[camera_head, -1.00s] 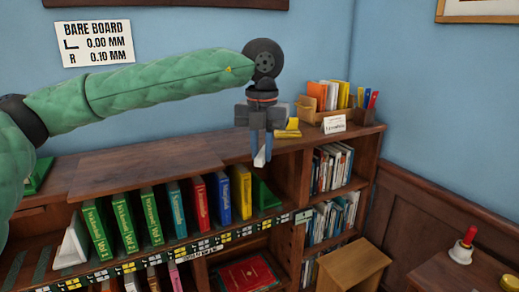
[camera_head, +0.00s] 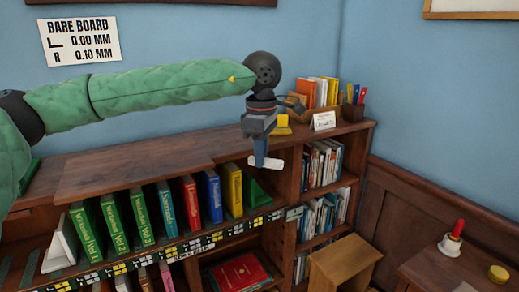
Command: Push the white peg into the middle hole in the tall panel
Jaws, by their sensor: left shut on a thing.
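My left gripper (camera_head: 260,156) comes in from the left and points down in front of the bookcase top. It is shut on the white peg (camera_head: 273,164), which lies nearly level across the fingertips, its right end sticking out to the right. The tall panel (camera_head: 288,182) is the upright wood divider of the bookcase, just right of and below the peg. The peg looks apart from the panel, though the depth between them is hard to tell. The middle hole cannot be made out. My right gripper is not in view.
A box of books and a card (camera_head: 324,121) sit on the top at right. A wooden stool (camera_head: 343,264) stands below right.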

